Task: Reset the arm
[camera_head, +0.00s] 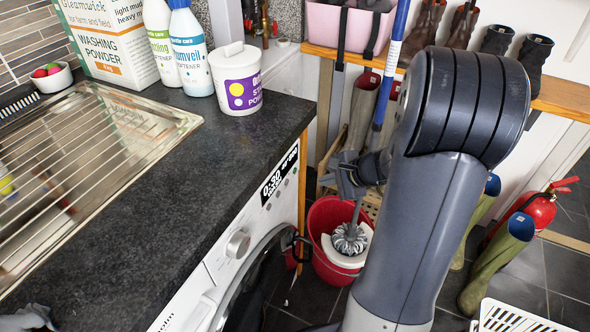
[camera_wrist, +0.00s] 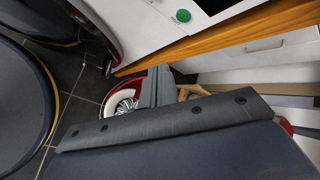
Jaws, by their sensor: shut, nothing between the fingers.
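My arm rises through the right half of the head view and bends down at its elbow. My gripper (camera_head: 347,178) is at its far end, in front of the shoe rack and above a red bucket (camera_head: 325,268). The fingers are shut with nothing between them. In the wrist view my gripper (camera_wrist: 156,86) shows as two grey fingers side by side, with the red bucket (camera_wrist: 109,83) partly hidden behind them. The elbow and forearm hide part of the rack in the head view.
A black worktop (camera_head: 190,160) with a metal drainer (camera_head: 95,150) and detergents runs along the left, above a washing machine (camera_head: 235,275). A wooden shelf (camera_head: 565,98) carries boots. Green wellies (camera_head: 497,265), a red extinguisher (camera_head: 537,208) and a white basket (camera_head: 510,318) stand right.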

